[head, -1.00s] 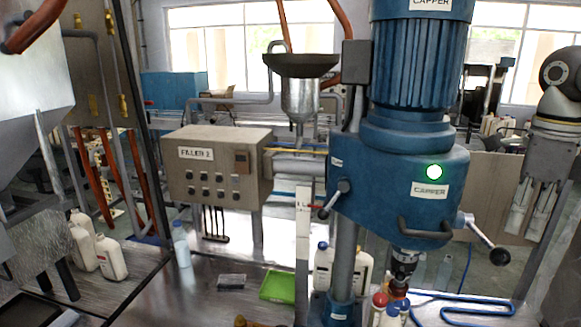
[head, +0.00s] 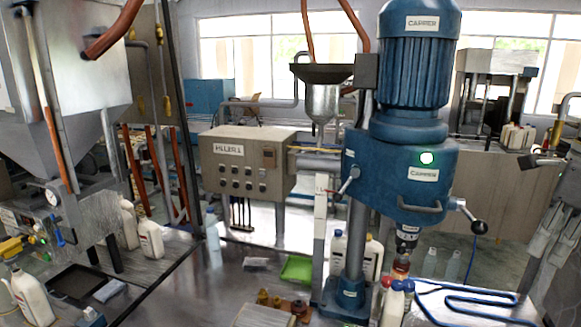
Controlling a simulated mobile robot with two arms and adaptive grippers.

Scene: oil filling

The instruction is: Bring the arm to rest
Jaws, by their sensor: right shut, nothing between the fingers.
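My right gripper (head: 543,252) hangs at the right edge of the head view, grey, with its fingers pointing down. It is shut and holds nothing. It is to the right of the blue capper machine (head: 400,170) and apart from it. Part of my right arm is cut off by the picture edge. My left gripper is not in view.
White bottles with red and blue caps (head: 393,300) stand at the capper's foot. The filler control box (head: 243,160) is left of the capper. A white bottle (head: 32,298) stands at lower left.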

